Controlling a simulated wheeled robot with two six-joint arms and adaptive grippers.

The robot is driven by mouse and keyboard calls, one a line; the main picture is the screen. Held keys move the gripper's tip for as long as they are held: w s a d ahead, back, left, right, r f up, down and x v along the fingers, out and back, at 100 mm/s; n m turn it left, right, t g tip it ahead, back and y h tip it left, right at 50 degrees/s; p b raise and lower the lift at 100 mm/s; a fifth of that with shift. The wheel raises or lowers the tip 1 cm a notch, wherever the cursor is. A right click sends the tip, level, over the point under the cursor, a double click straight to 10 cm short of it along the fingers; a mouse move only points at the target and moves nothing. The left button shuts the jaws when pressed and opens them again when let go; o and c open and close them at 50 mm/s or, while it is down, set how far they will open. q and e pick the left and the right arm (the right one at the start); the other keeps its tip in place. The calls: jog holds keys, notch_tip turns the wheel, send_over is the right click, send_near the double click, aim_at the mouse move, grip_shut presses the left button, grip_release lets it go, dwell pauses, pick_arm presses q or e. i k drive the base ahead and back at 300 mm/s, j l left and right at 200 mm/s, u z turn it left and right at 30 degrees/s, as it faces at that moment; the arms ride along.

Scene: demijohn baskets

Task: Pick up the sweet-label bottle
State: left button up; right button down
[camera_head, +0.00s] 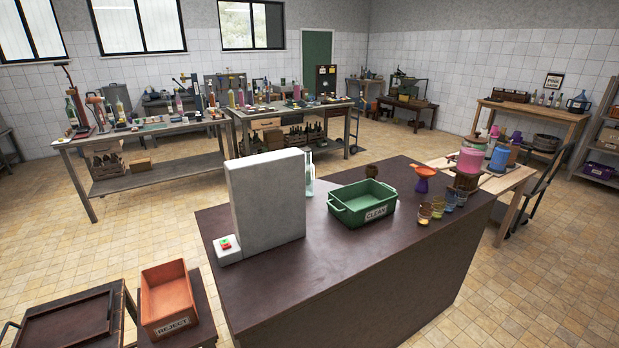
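No label that reads "sweet" can be made out on any bottle from here. A clear glass bottle (309,180) stands on the near dark counter (290,280), partly hidden behind a tall grey block. Several bottles stand on the far workbenches, among them a dark green bottle (72,112) at the left and a yellowish bottle (231,98) near the middle. They are too small for their labels to be read. Neither of my grippers shows in the head view.
The tall grey block (268,198), with a red and green button box (226,243), stands on the counter. A green CLEAN bin (345,216), an orange funnel (425,171) and several small cups stand to its right. An orange REJECT bin (168,297) sits lower left. Tiled floor (130,235) is open beyond.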

aim_at(310, 168)
jog(key=u, duration=0.25)
jog(key=i+l+u, duration=0.15)
jog(key=l+u, duration=0.25)
jog(key=i+l+u, duration=0.15)
jog(key=l+u, duration=0.65)
